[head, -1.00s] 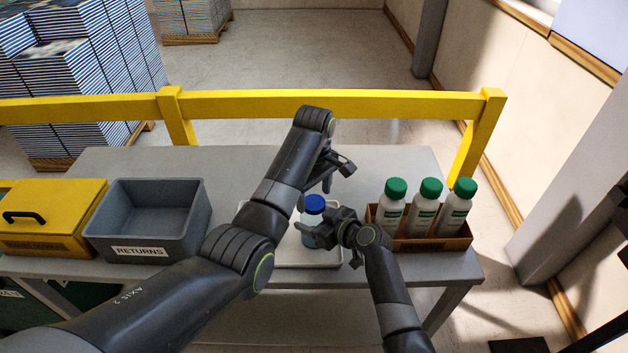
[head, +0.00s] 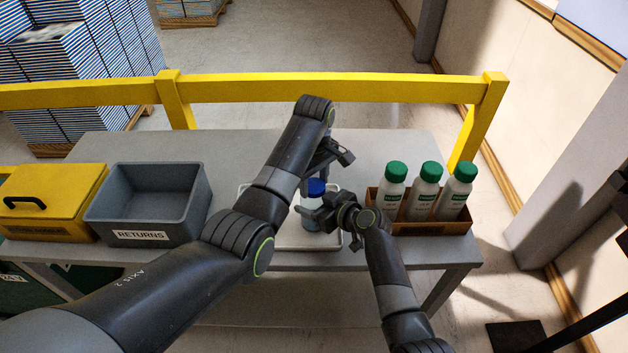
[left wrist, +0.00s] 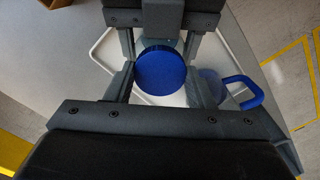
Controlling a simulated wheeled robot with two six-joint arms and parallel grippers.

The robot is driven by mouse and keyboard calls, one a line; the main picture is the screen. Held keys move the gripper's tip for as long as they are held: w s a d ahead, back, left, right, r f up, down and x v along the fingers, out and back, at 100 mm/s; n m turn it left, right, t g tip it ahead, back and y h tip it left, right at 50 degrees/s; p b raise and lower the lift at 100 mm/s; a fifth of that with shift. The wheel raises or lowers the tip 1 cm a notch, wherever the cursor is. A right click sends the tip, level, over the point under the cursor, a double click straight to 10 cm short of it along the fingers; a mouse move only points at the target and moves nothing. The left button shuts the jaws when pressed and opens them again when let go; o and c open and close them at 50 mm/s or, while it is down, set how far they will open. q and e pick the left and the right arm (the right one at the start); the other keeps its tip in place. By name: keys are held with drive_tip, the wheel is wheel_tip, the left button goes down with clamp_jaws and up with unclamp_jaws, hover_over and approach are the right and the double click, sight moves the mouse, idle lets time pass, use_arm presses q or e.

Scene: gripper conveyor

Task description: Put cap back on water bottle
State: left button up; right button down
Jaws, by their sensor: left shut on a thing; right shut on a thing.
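The blue cap (head: 315,187) is directly above the top of the translucent bluish bottle (head: 311,224); I cannot tell whether it is seated on the neck. My left gripper (head: 322,172) comes from above and is shut on the cap. In the left wrist view the round cap (left wrist: 160,72) sits between its two fingers (left wrist: 160,80). My right gripper (head: 318,214) is shut on the bottle from the right and hides part of its body. The bottle stands upright over the white tray (head: 288,238).
A crate (head: 432,228) with green-capped white bottles (head: 423,191) stands close to the right. A grey RETURNS bin (head: 142,237) and a yellow lidded box (head: 52,208) stand left. A yellow rail (head: 330,90) runs behind. In the left wrist view a blue loop (left wrist: 250,92) shows beside the fingers.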

use_arm(q)
drive_tip(key=m, duration=0.9)
drive_tip(key=o, duration=1.1)
drive_tip(key=shift+r, duration=2.3)
drive_tip(key=shift+c, duration=0.4)
